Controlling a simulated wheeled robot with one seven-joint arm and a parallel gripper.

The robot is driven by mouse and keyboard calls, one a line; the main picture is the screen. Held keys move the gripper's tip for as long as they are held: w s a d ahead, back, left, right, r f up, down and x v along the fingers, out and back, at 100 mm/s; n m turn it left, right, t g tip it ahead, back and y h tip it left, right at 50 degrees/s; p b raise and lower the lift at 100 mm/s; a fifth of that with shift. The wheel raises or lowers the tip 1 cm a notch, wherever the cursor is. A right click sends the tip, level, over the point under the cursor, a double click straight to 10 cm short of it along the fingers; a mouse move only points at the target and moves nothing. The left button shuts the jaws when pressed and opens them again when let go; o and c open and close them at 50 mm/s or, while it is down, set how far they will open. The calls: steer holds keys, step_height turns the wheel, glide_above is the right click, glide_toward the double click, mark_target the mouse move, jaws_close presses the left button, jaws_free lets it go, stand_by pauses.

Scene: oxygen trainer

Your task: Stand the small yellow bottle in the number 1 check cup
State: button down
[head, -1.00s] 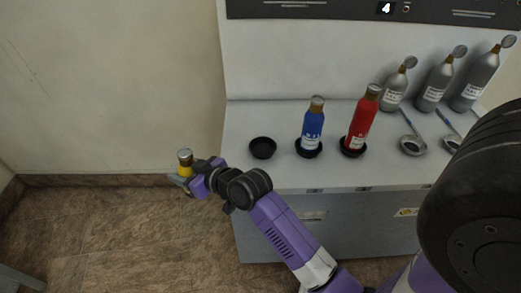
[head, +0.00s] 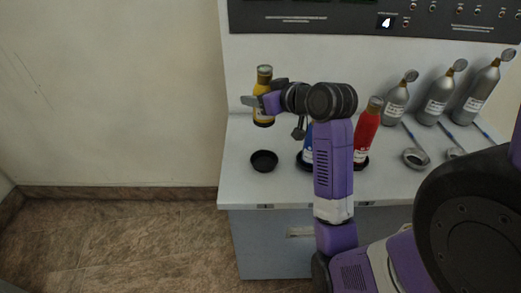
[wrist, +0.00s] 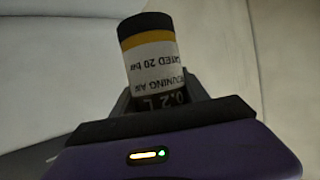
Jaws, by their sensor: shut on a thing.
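The small yellow bottle (head: 264,80) is upright in my gripper (head: 258,103), which is shut on it. In the head view the bottle appears above and behind the empty black cup (head: 264,161) at the left end of the counter, apart from it. In the wrist view the bottle (wrist: 150,55) shows a dark end, a yellow band and a white label with upside-down print. No number is readable on the cup.
The blue bottle (head: 307,150) stands in a cup, mostly hidden by my arm. The red bottle (head: 366,135) stands in another cup. Several grey bottles (head: 440,90) and round dishes (head: 416,158) are at right. The counter's left end (head: 240,180) is bare around the empty cup.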

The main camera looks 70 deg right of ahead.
step_height(320, 180, down, 16)
steer(key=shift+f+b, duration=0.15)
steer(key=shift+b, duration=0.2)
steer(key=shift+f, duration=0.2)
steer(key=c, duration=0.6)
jaws_free()
